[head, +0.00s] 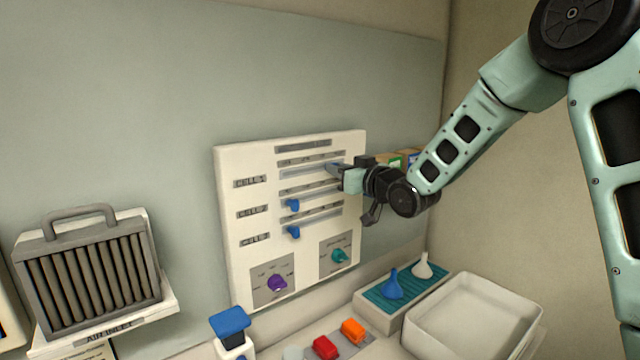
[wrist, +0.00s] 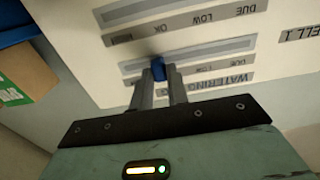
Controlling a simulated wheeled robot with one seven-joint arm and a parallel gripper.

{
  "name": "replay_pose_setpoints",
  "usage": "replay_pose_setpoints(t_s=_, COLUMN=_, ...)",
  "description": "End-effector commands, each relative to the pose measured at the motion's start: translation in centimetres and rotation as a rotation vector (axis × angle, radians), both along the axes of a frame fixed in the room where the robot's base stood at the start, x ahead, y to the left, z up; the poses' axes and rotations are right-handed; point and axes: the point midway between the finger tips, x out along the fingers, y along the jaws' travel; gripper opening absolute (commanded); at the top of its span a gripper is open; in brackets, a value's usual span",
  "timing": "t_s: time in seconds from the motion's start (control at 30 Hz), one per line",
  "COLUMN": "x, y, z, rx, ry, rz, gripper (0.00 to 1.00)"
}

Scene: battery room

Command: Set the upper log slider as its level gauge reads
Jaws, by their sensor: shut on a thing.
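A white log panel (head: 240,215) on the wall carries three horizontal slider rows with small labels. My gripper (head: 338,172) is at the upper row, right of its middle. In the wrist view, my gripper (wrist: 160,82) is shut on the blue upper slider knob (wrist: 158,68), in the slot below the "WATERING" heading; the picture is upside down. "DUE" and "LOW" show on that row's scale; the fingers hide the rest. The middle knob (head: 292,205) and lower knob (head: 293,231) sit near the left ends of their slots. I cannot make out a level gauge.
The panel also has a purple dial (head: 277,283) and a teal dial (head: 340,256). A grey air-inlet filter (head: 92,275) is at left. Small boxes are behind my gripper.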

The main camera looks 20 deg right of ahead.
Motion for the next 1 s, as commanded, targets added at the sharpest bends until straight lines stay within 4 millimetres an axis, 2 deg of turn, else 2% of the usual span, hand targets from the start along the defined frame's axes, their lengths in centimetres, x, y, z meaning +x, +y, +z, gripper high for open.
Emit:
replay_pose_setpoints(t_s=0.1, x=0.7, y=-2.2, z=-0.2, rx=-0.001, ry=0.001, rz=-0.004, gripper=0.00)
replay_pose_setpoints(t_s=0.23, x=1.1, y=-3.6, z=-0.1, rx=0.000, ry=0.002, rz=-0.003, gripper=0.00)
replay_pose_setpoints(t_s=0.7, x=1.4, y=-4.5, z=-0.1, rx=0.000, ry=0.003, rz=-0.006, gripper=0.00)
replay_pose_setpoints(t_s=0.73, x=1.4, y=-4.5, z=-0.1, rx=0.000, ry=0.003, rz=-0.007, gripper=0.24)
replay_pose_setpoints(t_s=0.8, x=1.4, y=-4.4, z=0.0, rx=0.000, ry=0.002, rz=-0.006, gripper=0.38)
replay_pose_setpoints(t_s=1.0, x=1.4, y=-4.3, z=0.0, rx=0.000, ry=0.002, rz=-0.002, gripper=0.38)
